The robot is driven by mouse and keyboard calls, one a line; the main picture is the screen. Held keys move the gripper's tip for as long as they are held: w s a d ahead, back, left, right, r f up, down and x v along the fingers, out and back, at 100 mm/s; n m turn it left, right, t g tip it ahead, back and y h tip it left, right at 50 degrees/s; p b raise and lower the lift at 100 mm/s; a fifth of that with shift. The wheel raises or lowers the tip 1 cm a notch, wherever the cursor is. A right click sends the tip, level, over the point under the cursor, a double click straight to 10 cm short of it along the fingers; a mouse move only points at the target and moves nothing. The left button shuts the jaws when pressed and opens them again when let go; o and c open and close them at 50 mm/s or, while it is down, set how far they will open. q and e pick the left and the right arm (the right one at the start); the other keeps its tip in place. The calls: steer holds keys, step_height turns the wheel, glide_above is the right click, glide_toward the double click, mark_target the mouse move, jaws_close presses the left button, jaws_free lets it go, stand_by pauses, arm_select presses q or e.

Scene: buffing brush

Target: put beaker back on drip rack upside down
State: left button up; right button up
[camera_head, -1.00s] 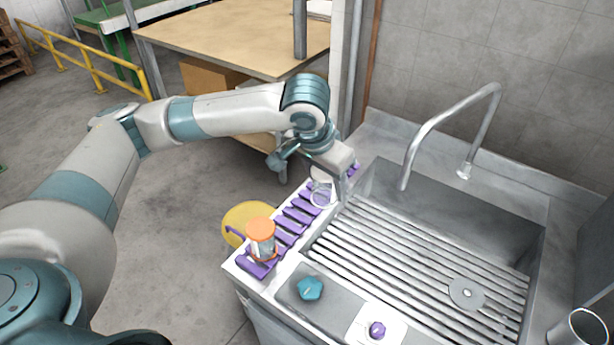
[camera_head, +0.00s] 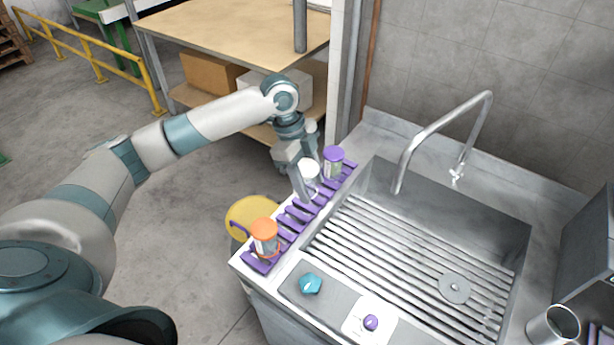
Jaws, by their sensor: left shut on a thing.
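My left gripper (camera_head: 303,185) is shut on a clear beaker with a white end (camera_head: 309,171), at the far half of the purple drip rack (camera_head: 299,214). The beaker's white end faces up. Fingers cover part of it, and I cannot tell whether its lower rim touches the rack. A similar vessel with a purple end up (camera_head: 333,160) stands on the rack just behind and right of it. One with an orange end up (camera_head: 264,236) stands at the near end of the rack. My right gripper is not in view.
The rack lies along the left edge of a steel sink (camera_head: 400,250) with a slatted floor and a curved faucet (camera_head: 440,125). Teal (camera_head: 311,283) and purple (camera_head: 371,322) knobs sit in front. A metal cup (camera_head: 553,325) is at lower right. A yellow round thing (camera_head: 252,215) is left of the rack.

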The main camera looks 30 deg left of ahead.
arm_select(q)
steer(key=shift+a+f+m, duration=0.15)
steer(key=shift+a+m, duration=0.25)
steer(key=shift+m, duration=0.4)
steer(key=shift+f+b, duration=0.45)
steer(key=shift+f, duration=0.15)
step_height(320, 180, down, 3)
steer(key=b, duration=0.3)
steer(key=shift+f+b, duration=0.2)
steer(key=shift+b, duration=0.2)
steer(key=shift+f+b, duration=0.75)
steer(key=shift+b, duration=0.15)
steer(key=shift+r+p, duration=0.1)
steer(key=shift+p, duration=0.4)
steer(key=shift+f, duration=0.55)
